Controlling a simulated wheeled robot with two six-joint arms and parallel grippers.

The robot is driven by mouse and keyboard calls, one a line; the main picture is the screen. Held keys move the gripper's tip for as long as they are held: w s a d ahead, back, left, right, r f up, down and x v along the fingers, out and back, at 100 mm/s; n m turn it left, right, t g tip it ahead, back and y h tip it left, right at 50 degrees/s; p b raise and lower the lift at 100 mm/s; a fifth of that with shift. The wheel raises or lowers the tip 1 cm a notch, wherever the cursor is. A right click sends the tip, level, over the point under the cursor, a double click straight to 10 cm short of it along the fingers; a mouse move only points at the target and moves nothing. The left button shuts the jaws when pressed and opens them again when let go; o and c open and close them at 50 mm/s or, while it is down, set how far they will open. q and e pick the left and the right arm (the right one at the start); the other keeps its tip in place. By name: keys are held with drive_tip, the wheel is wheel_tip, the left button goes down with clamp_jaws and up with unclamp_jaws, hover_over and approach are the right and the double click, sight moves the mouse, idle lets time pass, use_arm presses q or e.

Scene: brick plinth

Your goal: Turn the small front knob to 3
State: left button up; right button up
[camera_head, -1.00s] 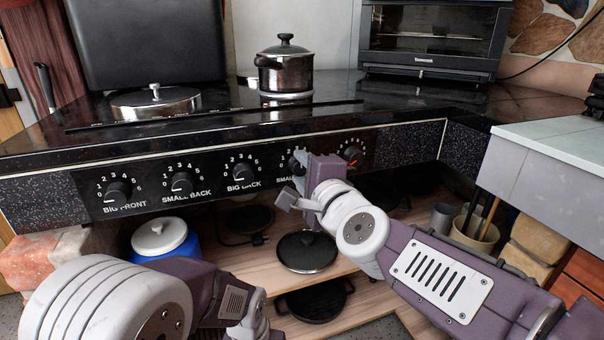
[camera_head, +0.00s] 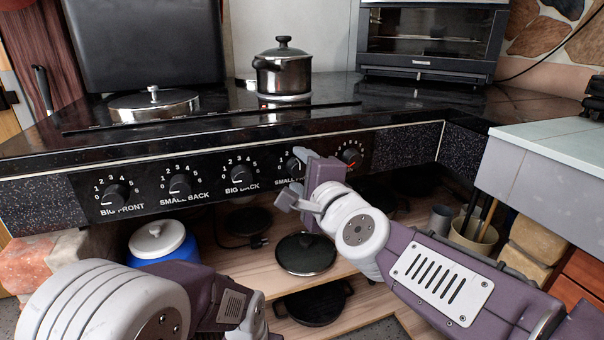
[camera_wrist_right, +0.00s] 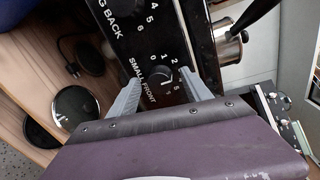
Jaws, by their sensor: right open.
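The small front knob (camera_head: 292,165) is a dark round knob on the black stove panel, partly covered by my right gripper in the head view. In the right wrist view the knob (camera_wrist_right: 159,73) shows with numbers around it and the label SMALL FRONT beside it. The number its pointer is at cannot be read surely. My right gripper (camera_wrist_right: 160,80) is open, with one grey finger on each side of the knob in that view. Whether the fingers touch it is unclear. My right gripper (camera_head: 301,177) is close to the panel in the head view. My left gripper is out of view.
The big front (camera_head: 114,194), small back (camera_head: 179,184) and big back (camera_head: 241,174) knobs are to the left. A pot (camera_head: 284,72) stands on the stove top. Pans lie on the shelf below.

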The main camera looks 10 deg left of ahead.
drive_tip(key=p+v, duration=0.6)
drive_tip(key=v, duration=0.3)
